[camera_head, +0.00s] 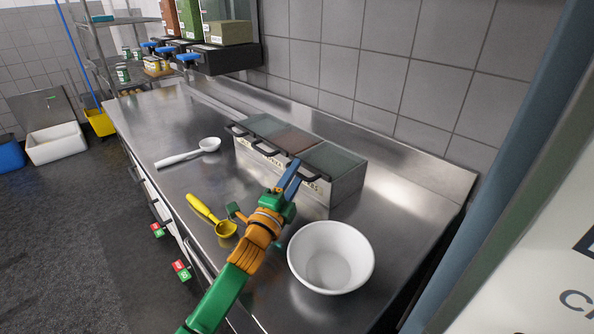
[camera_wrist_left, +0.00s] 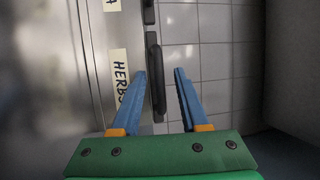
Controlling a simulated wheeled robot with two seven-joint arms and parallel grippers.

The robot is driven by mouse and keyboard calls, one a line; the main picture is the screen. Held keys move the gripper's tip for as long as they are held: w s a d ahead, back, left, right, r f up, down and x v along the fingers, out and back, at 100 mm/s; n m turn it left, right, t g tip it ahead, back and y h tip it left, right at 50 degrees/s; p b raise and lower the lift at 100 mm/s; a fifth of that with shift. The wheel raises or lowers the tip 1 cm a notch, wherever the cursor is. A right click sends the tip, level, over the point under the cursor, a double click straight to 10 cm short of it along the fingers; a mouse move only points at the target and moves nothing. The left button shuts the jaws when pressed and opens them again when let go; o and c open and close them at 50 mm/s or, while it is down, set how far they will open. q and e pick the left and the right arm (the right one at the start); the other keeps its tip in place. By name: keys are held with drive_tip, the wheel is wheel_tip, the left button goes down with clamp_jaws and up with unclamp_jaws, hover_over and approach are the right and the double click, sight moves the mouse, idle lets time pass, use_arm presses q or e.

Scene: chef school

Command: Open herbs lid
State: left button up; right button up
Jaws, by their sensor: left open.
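The steel spice box (camera_head: 346,188) sits on the counter against the wall, with three dark handled lids in a row. The herbs lid (camera_head: 336,160) is the rightmost and lies closed. Its black handle (camera_head: 311,178) sticks out at the front, and the HERBS label (camera_wrist_left: 120,78) shows beside it in the left wrist view. My left gripper (camera_head: 296,168) reaches to this handle with its blue fingers apart. In the left wrist view the handle (camera_wrist_left: 155,75) lies between the open fingers, closer to the left one. My right gripper is not in view.
A white bowl (camera_head: 331,258) stands right of my left arm. A yellow scoop (camera_head: 212,216) and a white ladle (camera_head: 190,152) lie on the steel counter (camera_head: 165,115) to its left. A black dispenser rack (camera_head: 228,60) hangs on the wall at the back.

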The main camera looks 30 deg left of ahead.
use_arm(q)
drive_tip(key=shift+w, duration=0.6)
drive_tip(key=shift+s, duration=0.1)
drive_tip(key=shift+s, duration=0.1)
clamp_jaws()
drive_tip(key=shift+r, duration=0.1)
idle(0.7)
